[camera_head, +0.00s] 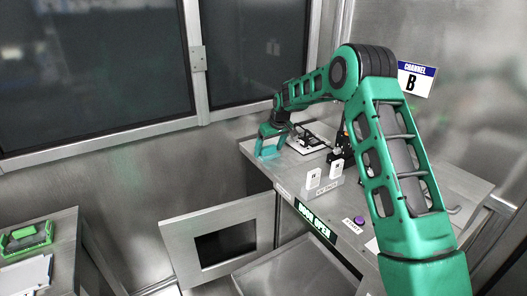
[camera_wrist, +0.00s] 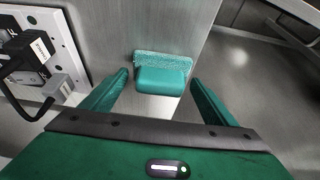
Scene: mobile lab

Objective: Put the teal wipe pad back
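The teal wipe pad (camera_wrist: 162,74) lies on the metal bench top near its edge, with a lighter fuzzy strip along its far side. In the head view the light teal patch under my gripper (camera_head: 268,148) looks like this pad, partly hidden by the fingers. In the wrist view my gripper (camera_wrist: 160,92) is open, with one finger on each side of the pad. Both fingers appear apart from it, with the left one closer. I cannot tell the exact height of the fingertips above the bench.
A white plate with black connectors and cables (camera_wrist: 38,62) lies left of the pad in the wrist view. The bench (camera_head: 262,166) also carries white tags in a holder (camera_head: 323,182) and a purple button (camera_head: 359,220). An open metal door (camera_head: 220,240) stands below. A side table (camera_head: 62,236) holds a green-framed item (camera_head: 26,238).

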